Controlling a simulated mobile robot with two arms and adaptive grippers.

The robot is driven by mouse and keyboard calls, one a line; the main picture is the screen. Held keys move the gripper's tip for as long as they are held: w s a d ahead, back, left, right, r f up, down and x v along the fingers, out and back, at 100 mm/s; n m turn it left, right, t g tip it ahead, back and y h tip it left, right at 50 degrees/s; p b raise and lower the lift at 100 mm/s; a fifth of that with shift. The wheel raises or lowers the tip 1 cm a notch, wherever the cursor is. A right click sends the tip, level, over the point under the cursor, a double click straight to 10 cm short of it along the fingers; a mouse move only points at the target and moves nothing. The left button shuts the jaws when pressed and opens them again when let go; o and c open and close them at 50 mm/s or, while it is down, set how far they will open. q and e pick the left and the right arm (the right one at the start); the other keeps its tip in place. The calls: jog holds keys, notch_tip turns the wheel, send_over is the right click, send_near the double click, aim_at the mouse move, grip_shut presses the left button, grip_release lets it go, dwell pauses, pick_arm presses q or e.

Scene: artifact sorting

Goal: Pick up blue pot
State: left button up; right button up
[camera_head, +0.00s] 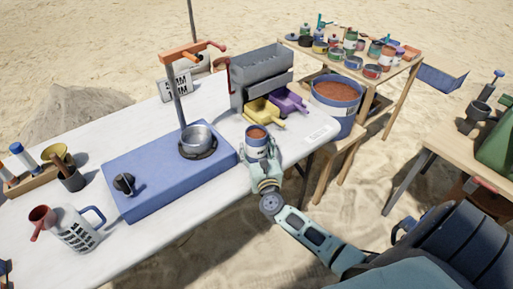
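A small blue pot (257,141) with brown, soil-like contents stands upright near the right front edge of the white table. My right gripper (259,153) reaches in from the lower right, with a finger on each side of the pot. The fingers look very close to its sides, but I cannot tell whether they press on it. The pot's lower part is hidden by the gripper, so I cannot tell whether it rests on the table. My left gripper is not in view.
Behind the pot are a grey box (262,72) and yellow (260,110) and purple (288,101) scoops. Left is a blue platform (150,178) with a metal pot (196,138). A large blue bucket (335,92) stands right.

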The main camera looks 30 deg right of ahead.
aim_at(254, 131)
jog(key=c, duration=1.3)
jog(key=shift+w+r, duration=0.1)
jog(key=shift+c, duration=0.3)
jog(key=shift+r, duration=0.1)
jog(key=shift+r+p, duration=0.3)
jog(key=shift+r, duration=0.3)
notch_tip(254, 131, up, 3)
jog(key=shift+f+p, duration=0.2)
jog(key=shift+p, duration=0.3)
jog(key=s+d+r+p, duration=0.2)
jog(key=s+d+r, duration=0.5)
jog(key=s, duration=0.2)
jog(key=shift+d+p, duration=0.2)
jog(key=shift+p, duration=0.1)
